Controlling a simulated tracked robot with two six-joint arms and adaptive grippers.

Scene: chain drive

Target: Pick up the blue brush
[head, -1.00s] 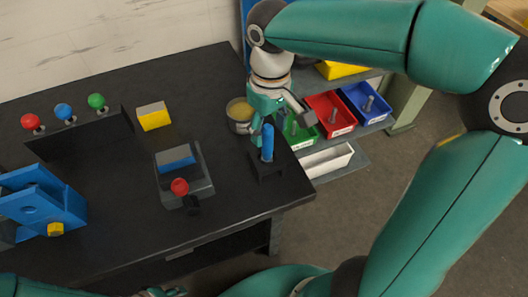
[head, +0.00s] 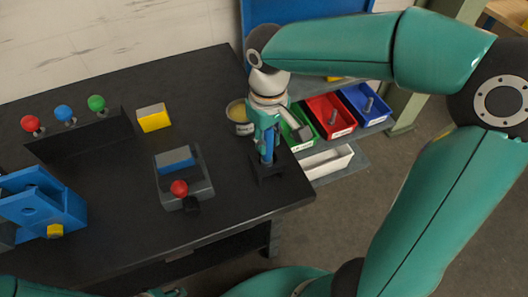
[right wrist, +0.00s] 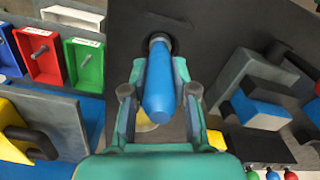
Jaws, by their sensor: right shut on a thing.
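The blue brush (head: 268,152) stands upright in a small black holder (head: 268,175) near the right end of the black table. My right gripper (head: 266,132) reaches down over it from above and is shut on its blue handle. In the right wrist view the blue brush (right wrist: 160,85) lies between the two fingers of my right gripper (right wrist: 160,98), its lower end at the dark round opening of the holder. The brush's bristles are hidden. Only a sliver of what may be my left gripper shows at the bottom edge of the head view.
A tin with yellow contents (head: 240,116) stands close behind the brush. Green, red (head: 331,115) and blue bins and a white tray (head: 325,162) are on shelves to the right.

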